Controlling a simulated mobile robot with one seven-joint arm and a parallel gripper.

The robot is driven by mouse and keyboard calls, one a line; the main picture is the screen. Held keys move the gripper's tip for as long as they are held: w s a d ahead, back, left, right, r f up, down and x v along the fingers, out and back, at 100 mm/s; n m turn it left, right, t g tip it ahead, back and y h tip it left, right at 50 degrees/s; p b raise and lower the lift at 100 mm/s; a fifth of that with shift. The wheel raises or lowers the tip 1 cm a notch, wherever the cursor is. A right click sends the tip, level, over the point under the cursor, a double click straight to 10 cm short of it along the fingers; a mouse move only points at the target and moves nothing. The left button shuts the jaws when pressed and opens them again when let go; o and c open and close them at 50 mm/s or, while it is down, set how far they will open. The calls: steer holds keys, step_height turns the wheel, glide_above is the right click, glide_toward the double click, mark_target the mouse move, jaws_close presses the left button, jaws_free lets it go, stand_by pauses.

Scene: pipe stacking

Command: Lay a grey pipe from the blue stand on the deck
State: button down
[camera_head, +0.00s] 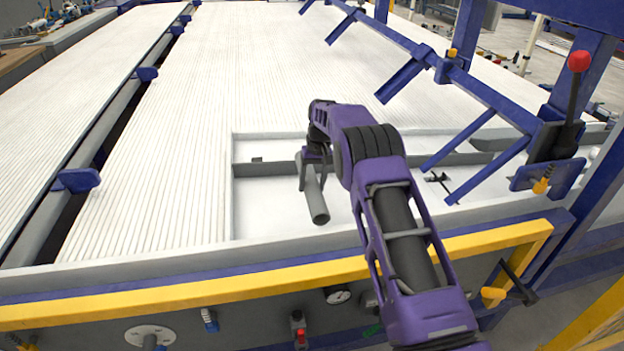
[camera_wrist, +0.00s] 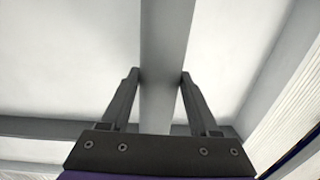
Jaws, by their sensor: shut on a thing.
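A grey pipe (camera_head: 317,203) hangs below my gripper (camera_head: 314,158) in the head view, over a white recessed section of the deck (camera_head: 270,210). In the wrist view the pipe (camera_wrist: 167,45) runs up the middle between the two fingers of my gripper (camera_wrist: 158,85), which are shut on it. Whether the pipe touches the surface under it I cannot tell. The blue stand (camera_head: 470,78), with slanted arms, is at the right; I see no pipe on its arms. My arm hides part of the recess.
White ribbed deck (camera_head: 170,150) fills the left and back. Grey walls edge the recess, and a grey crossbar (camera_head: 265,169) spans it. A yellow rail (camera_head: 180,303) runs along the front. A red-knobbed lever (camera_head: 578,62) stands at the right. The recess left of the pipe is clear.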

step_height(320, 180, down, 4)
steer(key=shift+f+b, duration=0.1)
steer(key=shift+b, duration=0.85)
steer(key=shift+f, duration=1.3)
steer(key=shift+c, duration=0.2)
jaws_free()
